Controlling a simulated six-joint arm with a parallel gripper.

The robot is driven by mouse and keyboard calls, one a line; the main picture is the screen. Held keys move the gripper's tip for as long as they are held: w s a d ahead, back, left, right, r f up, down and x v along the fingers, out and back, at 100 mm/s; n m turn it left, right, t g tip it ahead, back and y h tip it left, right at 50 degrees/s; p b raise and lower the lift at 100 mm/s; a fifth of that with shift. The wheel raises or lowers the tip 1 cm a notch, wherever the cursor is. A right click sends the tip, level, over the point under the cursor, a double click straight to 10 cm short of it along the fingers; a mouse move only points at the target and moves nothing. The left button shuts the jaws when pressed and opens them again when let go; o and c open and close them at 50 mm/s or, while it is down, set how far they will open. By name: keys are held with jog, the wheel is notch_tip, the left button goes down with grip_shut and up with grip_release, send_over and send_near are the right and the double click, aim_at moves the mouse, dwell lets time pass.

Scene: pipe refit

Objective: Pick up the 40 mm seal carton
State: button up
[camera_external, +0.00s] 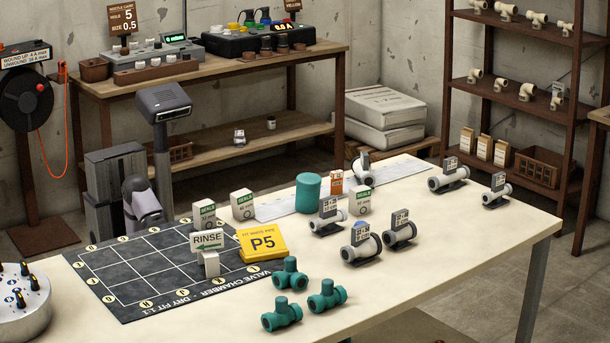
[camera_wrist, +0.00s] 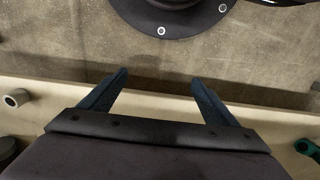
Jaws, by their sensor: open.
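No seal carton shows in the wrist view. I cannot make out the gripper's fingers in the external view.
A teal cylinder (camera_external: 308,193) and grey pipe pieces (camera_external: 361,244) stand near the right carton. Teal fittings (camera_external: 327,296) lie at the front.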

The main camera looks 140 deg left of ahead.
jog(key=c, duration=0.5)
jog(key=shift+c, duration=0.2)
